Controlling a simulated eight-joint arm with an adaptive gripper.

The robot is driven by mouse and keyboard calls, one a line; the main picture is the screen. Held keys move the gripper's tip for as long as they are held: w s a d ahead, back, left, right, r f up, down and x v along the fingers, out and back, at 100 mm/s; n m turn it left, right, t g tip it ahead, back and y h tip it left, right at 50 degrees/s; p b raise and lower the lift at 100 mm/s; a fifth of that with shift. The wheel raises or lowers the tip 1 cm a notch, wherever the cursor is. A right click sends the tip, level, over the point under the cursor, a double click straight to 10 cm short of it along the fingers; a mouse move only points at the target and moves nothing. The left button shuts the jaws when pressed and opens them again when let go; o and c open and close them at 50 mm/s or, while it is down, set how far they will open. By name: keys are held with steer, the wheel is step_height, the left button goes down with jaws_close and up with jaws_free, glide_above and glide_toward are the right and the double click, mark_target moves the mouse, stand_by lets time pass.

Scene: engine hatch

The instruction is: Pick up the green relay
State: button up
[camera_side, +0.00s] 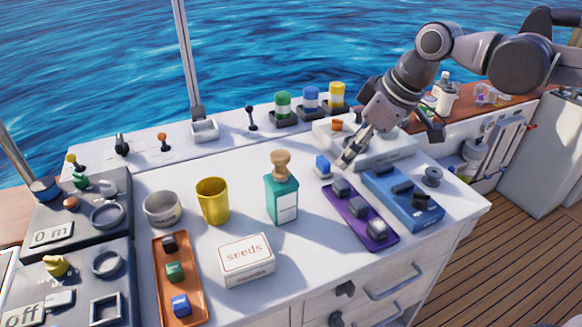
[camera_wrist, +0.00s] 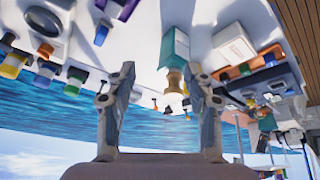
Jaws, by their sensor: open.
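The green relay (camera_side: 174,271) is a small green block in the middle of an orange tray (camera_side: 168,250) at the front left of the white counter. A dark relay (camera_side: 169,243) lies behind it and a blue relay (camera_side: 180,304) in front of it. In the upside-down wrist view the green relay (camera_wrist: 244,69) shows small at the right. My gripper (camera_side: 350,156) is at the right of the counter, far from the green relay, beside a loose blue block (camera_side: 323,166). In the wrist view my gripper (camera_wrist: 162,75) is open, with nothing held between its fingers.
A purple tray (camera_side: 381,239) and a blue case (camera_side: 403,200) lie at the right.

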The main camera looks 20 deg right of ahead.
steer(key=w+a+n+g, duration=0.1)
steer(key=w+a+n, duration=0.2)
steer(key=a, duration=0.5)
steer(key=w+a+n+g, duration=0.1)
steer(key=w+a+n, duration=0.1)
steer(key=a, duration=0.6)
steer(key=n+g, duration=0.3)
steer(key=n, duration=0.3)
glide_toward(173, 268)
steer(key=shift+y, duration=0.4)
steer(key=shift+d+x, duration=0.15)
steer(key=shift+x, duration=2)
steer(key=shift+d+x, duration=0.2)
steer(key=shift+x, duration=1.9)
steer(key=shift+f, duration=0.1)
jaws_close()
